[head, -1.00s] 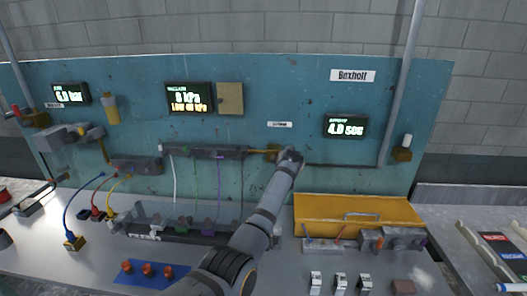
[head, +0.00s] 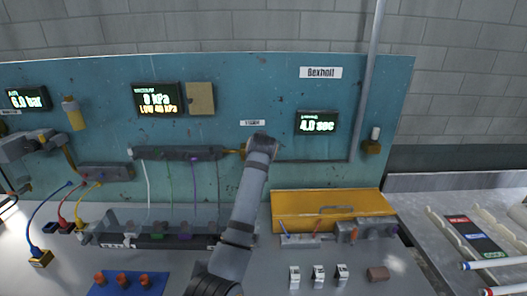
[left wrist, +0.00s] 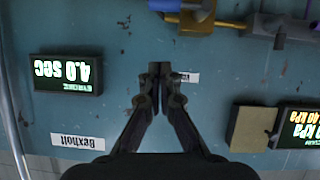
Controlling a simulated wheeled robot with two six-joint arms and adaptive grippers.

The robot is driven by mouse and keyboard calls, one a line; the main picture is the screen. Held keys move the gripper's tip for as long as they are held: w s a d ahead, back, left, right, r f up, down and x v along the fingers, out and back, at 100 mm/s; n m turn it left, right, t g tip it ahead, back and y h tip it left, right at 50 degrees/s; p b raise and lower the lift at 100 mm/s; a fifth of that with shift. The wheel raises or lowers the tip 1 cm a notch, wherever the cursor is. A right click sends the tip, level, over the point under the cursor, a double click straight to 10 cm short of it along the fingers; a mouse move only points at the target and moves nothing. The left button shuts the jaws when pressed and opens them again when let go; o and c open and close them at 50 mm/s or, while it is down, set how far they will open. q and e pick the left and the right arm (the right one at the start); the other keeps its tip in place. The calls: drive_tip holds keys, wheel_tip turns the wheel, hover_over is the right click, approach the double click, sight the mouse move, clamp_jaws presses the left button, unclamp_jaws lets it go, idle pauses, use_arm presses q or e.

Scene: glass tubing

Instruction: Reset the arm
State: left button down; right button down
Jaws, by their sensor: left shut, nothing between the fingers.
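My left arm reaches up from the bottom middle of the head view to the teal panel (head: 300,90). Its wrist end overlaps the middle of the panel, just below a small white label (head: 252,122); the fingers are hidden there. In the left wrist view my left gripper (left wrist: 160,70) is shut and empty, with its fingers together in front of the panel. The small label (left wrist: 191,77) shows right beside the fingertips in that upside-down view. I cannot tell whether the fingertips touch the panel. My right gripper is in neither view.
A dark manifold bar (head: 180,153) with thin coloured lines is left of the wrist. A yellow box (head: 330,204) stands on the bench right of the arm. A grey pipe (head: 368,80) runs up the panel's right side. Red knobs (head: 122,279) sit on a blue mat at front left.

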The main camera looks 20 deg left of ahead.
use_arm(q)
drive_tip(key=shift+d+v, duration=0.25)
drive_tip(key=shift+v, duration=0.75)
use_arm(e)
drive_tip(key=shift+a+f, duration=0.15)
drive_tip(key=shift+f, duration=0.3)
